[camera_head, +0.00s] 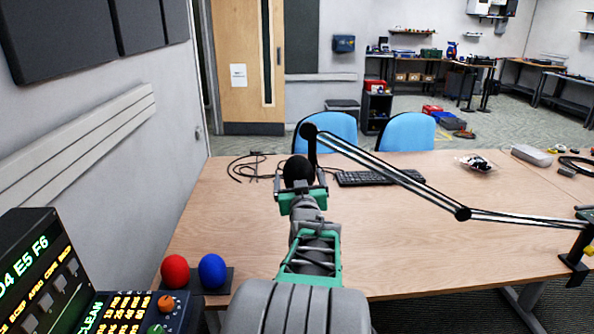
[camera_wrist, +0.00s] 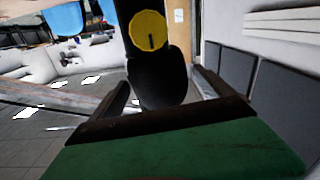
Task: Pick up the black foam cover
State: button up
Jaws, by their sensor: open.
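The black foam cover (camera_head: 297,170) is a dark rounded shape at the lower end of the jointed boom arm, above the wooden table. It also shows in the wrist view (camera_wrist: 163,92), below a dark body with a yellow disc (camera_wrist: 148,30). My gripper (camera_head: 299,181) is open, with one finger on each side of the cover. In the wrist view, my gripper (camera_wrist: 161,80) shows a gap beside the cover, clearest on the right. I cannot tell whether either finger touches it. The cover's near lower part is hidden by my gripper in the head view.
The boom arm (camera_head: 390,174) runs right to a clamp at the table (camera_head: 400,240) edge. A keyboard (camera_head: 378,178) and black cables (camera_head: 250,168) lie behind. Red (camera_head: 175,271) and blue (camera_head: 212,271) foam balls stand at lower left beside a control panel (camera_head: 130,312).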

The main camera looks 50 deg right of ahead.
jog(key=x, duration=0.2)
jog(key=shift+w+d, duration=0.2)
jog(key=shift+s, duration=0.1)
jog(key=shift+c, duration=0.3)
jog(key=c, duration=1.3)
